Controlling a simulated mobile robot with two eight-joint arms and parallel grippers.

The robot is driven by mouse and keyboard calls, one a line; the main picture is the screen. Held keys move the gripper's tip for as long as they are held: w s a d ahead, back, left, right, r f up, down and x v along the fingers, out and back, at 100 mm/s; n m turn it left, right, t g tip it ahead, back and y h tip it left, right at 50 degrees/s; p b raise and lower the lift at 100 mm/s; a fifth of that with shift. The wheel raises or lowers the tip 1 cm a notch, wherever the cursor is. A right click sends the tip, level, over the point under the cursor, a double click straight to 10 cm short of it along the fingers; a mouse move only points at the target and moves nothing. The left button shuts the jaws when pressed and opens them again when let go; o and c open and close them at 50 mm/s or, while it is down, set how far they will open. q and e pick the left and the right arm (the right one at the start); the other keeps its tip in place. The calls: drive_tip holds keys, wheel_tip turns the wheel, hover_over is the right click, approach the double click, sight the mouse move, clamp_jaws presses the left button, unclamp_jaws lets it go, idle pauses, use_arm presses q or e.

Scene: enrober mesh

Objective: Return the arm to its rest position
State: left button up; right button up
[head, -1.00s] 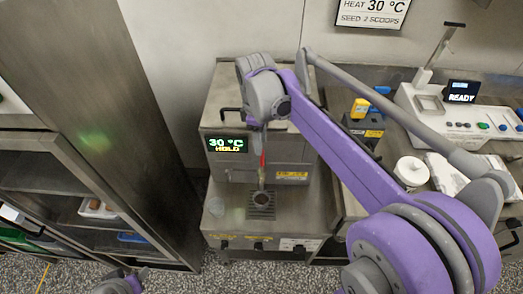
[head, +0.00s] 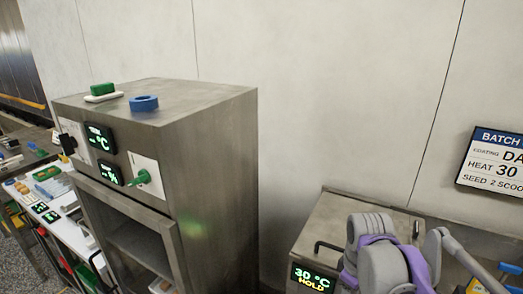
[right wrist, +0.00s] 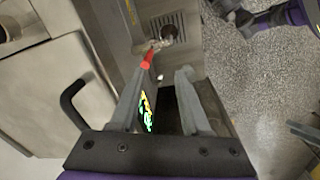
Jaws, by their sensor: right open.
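In the head view my right arm (head: 378,255) shows only in part at the bottom right, in front of the steel machine. Its gripper is out of that view. In the right wrist view my right gripper (right wrist: 166,72) is open, its two grey fingers apart. A thin red-handled tool (right wrist: 148,59) shows by the left fingertip; I cannot tell whether they touch.
The steel machine (head: 330,222) reads 30 °C HOLD. A black handle (right wrist: 77,97) juts out near the right gripper. Speckled floor (right wrist: 245,75) is open beside it.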

drive_tip(key=s+a+f+m+t, duration=0.5)
drive_tip(key=s+f+m, duration=0.2)
drive_tip(key=s+f, duration=0.3)
drive_tip(key=s, duration=0.2)
drive_tip(key=shift+s+m, duration=0.35)
drive_tip(key=shift+m, duration=0.05)
